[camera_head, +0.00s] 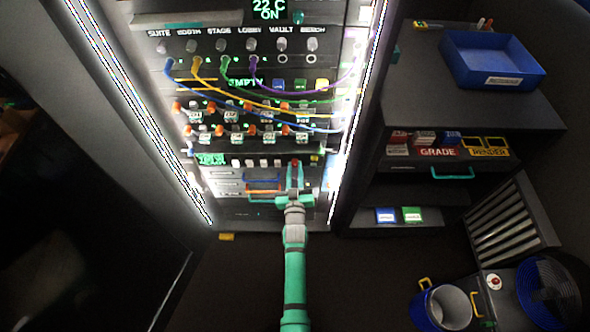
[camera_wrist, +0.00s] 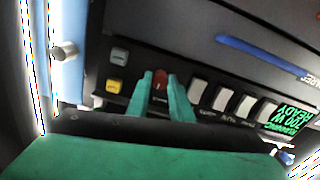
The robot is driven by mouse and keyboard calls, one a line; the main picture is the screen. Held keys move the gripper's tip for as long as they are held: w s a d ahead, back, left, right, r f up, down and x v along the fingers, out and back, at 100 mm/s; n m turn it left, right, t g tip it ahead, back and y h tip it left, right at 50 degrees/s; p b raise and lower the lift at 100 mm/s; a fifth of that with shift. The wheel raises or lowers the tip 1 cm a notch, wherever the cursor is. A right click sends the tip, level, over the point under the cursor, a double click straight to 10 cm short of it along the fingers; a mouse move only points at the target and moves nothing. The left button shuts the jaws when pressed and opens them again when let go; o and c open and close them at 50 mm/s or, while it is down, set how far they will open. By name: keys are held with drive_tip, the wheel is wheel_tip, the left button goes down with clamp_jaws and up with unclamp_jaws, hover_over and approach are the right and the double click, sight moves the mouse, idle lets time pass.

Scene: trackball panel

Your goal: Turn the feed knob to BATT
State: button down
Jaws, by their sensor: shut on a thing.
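A small red knob (camera_wrist: 160,79) sits on the dark panel strip in the wrist view, between the two green fingers. I take it to be the feed knob. It also shows as a red spot in the head view (camera_head: 295,162). My gripper (camera_wrist: 161,98) is shut on the knob, one finger at each side; in the head view my gripper (camera_head: 295,174) reaches the lower right of the rack. The knob's markings, including BATT, are too small or hidden to read, so its setting cannot be told.
Several white switches (camera_wrist: 221,99) and a green display (camera_wrist: 290,118) lie right of the knob in the wrist view. A yellow button (camera_wrist: 114,87) and a grey button (camera_wrist: 119,56) lie left. Coloured cables (camera_head: 270,98) hang above. Blue (camera_head: 262,180) and orange handles (camera_head: 263,191) are beside my gripper.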

drive_tip(key=m, duration=0.4)
drive_tip(key=shift+f+m, duration=0.1)
drive_tip(key=shift+m, duration=0.3)
idle(0.4)
drive_tip(key=c, duration=1.6)
unclamp_jaws()
drive_tip(key=shift+s, duration=0.1)
drive_tip(key=s, duration=1)
drive_tip(key=shift+s, duration=0.35)
drive_tip(key=shift+s, duration=0.1)
